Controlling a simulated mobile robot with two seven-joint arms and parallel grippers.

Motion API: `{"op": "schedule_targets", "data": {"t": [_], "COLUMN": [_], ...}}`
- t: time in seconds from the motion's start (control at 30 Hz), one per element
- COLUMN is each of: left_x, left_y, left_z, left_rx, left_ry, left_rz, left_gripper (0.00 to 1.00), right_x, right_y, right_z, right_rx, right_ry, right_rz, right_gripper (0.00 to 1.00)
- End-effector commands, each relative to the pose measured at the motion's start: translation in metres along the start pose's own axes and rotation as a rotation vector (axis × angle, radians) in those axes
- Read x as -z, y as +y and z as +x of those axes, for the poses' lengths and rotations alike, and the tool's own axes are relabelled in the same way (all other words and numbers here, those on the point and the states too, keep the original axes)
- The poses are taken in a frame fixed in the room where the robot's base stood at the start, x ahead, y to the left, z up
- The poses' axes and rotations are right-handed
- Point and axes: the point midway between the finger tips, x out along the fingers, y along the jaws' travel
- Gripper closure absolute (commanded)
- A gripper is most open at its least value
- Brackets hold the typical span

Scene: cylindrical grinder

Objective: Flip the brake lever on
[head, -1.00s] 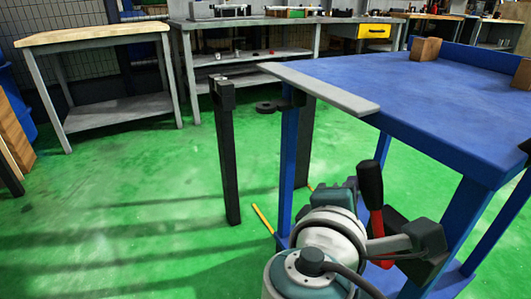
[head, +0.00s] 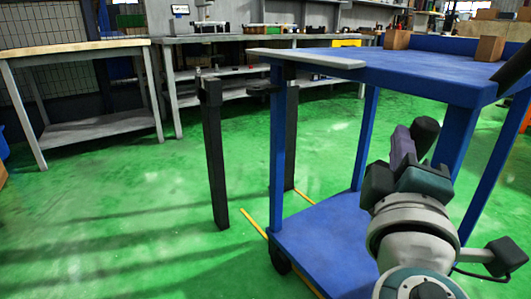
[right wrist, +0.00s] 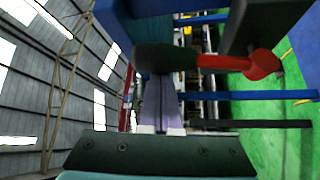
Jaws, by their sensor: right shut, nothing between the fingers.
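The brake lever's black handle (head: 427,131) shows in the head view just beyond my right gripper, against the blue cart. In the right wrist view the lever has a dark handle (right wrist: 163,57), a red stem (right wrist: 222,62) and a red rounded base (right wrist: 262,65), lying nearly level across the picture. My right gripper (head: 404,140) is shut and empty. Its purple fingers (right wrist: 157,80) reach up to the handle in the right wrist view; I cannot tell whether they touch it. In the head view the stem is hidden behind the gripper. My left gripper is not in view.
The blue cart (head: 420,70) stands at the right, with wooden blocks (head: 490,49) on top and a lower shelf (head: 325,235). A dark post (head: 214,155) stands to its left. A wooden-topped bench (head: 70,48) is at the back left. Green floor (head: 110,220) is open at the left.

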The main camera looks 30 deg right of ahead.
Motion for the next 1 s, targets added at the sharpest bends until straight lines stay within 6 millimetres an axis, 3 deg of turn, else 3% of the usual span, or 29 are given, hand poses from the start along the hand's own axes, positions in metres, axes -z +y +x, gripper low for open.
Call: {"op": "schedule_targets", "data": {"t": [0.03,0.1,0.4,1.0], "left_x": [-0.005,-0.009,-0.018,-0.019], "left_y": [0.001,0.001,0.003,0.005], "left_z": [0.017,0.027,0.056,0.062], "left_rx": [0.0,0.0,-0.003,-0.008], "left_ry": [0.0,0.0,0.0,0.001], "left_rz": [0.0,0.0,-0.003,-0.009], "left_gripper": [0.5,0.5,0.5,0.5], "right_x": [-0.007,-0.011,-0.024,-0.027], "right_y": [-0.009,-0.008,-0.004,-0.001], "right_z": [-0.004,-0.008,-0.017,-0.02], "right_rx": [-0.023,-0.053,-0.143,-0.173], "right_ry": [-0.004,-0.004,-0.005,-0.003], "right_rz": [0.027,0.067,0.186,0.226], "right_gripper": [1.0,1.0,1.0,1.0]}}
